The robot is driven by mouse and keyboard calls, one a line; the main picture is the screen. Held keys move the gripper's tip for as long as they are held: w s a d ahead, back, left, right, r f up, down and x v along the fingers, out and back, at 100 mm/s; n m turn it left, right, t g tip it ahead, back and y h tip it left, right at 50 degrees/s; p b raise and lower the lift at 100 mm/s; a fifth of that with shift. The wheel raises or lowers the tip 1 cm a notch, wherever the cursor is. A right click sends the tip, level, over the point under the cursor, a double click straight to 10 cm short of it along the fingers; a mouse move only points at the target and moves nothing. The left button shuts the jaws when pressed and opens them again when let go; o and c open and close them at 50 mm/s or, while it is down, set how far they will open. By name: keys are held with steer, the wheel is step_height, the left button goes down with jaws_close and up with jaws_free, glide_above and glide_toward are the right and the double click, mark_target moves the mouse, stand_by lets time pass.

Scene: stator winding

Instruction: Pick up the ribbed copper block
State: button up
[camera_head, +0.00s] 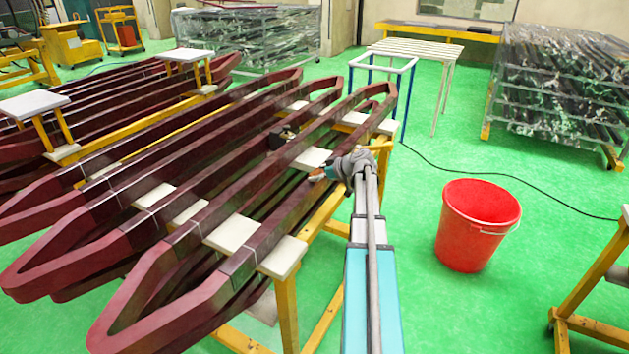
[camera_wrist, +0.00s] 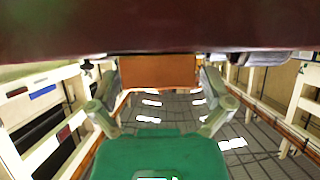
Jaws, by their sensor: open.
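An orange-brown block (camera_wrist: 158,72), likely the copper block, shows in the wrist view between the fingers of my gripper (camera_wrist: 158,88). Ribs cannot be made out on the face I see. The fingers stand apart on either side of it, and I cannot tell whether either touches it. A dark red bar covers the top of the wrist view, right beside the block. In the head view my gripper (camera_head: 328,173) is at the right side of the dark red coils (camera_head: 215,215), with a small orange-brown patch at its tip. The arm hides part of this area.
White pads (camera_head: 234,232) on yellow stands support the long coils. A small black object (camera_head: 283,137) sits on a coil beyond my gripper. A red bucket (camera_head: 476,225) stands on the green floor to the right. A white slatted table (camera_head: 415,50) stands behind.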

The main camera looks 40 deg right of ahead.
stand_by(0.5)
steer(key=c, duration=1.1)
steer(key=shift+c, duration=0.2)
steer(key=shift+r+p, duration=0.25)
steer(key=shift+p, duration=0.05)
steer(key=shift+r+p, duration=0.7)
steer(key=shift+r, duration=0.05)
steer(key=w+r+p+v, duration=0.1)
steer(key=p+v, duration=0.4)
steer(key=v, duration=0.3)
steer(key=w+r+p+v, duration=0.1)
steer(key=p+v, duration=0.5)
steer(key=v, duration=0.3)
steer(key=shift+s+d+r, duration=0.25)
steer(key=shift+d+r, duration=0.15)
steer(key=shift+d, duration=0.05)
